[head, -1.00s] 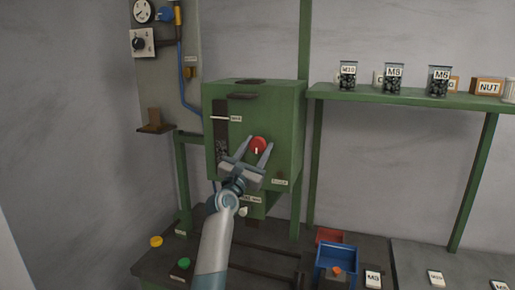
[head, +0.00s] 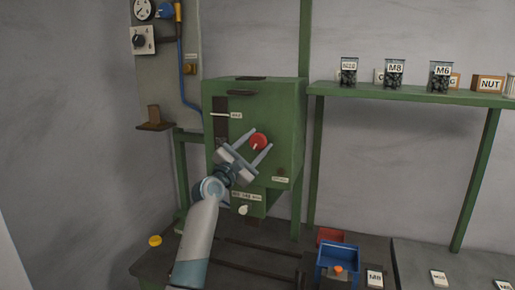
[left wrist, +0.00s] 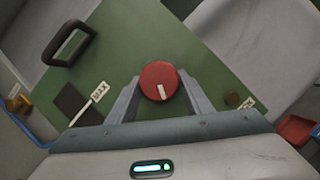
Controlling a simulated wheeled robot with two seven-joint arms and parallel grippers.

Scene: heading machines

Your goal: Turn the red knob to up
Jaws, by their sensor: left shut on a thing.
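The red knob (head: 258,140) is on the front of the green machine box (head: 286,110). It is round with a white pointer mark, which points down and to the left in the head view. It also shows in the left wrist view (left wrist: 159,80), between the two fingers. My left gripper (head: 257,143) comes from the lower left and is shut on the knob, one finger on each side. In the left wrist view my gripper (left wrist: 160,90) looks tilted against the box's edges. My right gripper is not in view.
A slot with a white MAX marker (head: 219,114) is left of the knob. A dark handle (head: 242,92) sticks out above. A blue bin (head: 337,262) and a red bin (head: 330,236) stand low right. A green shelf (head: 420,97) with labelled jars is at the right.

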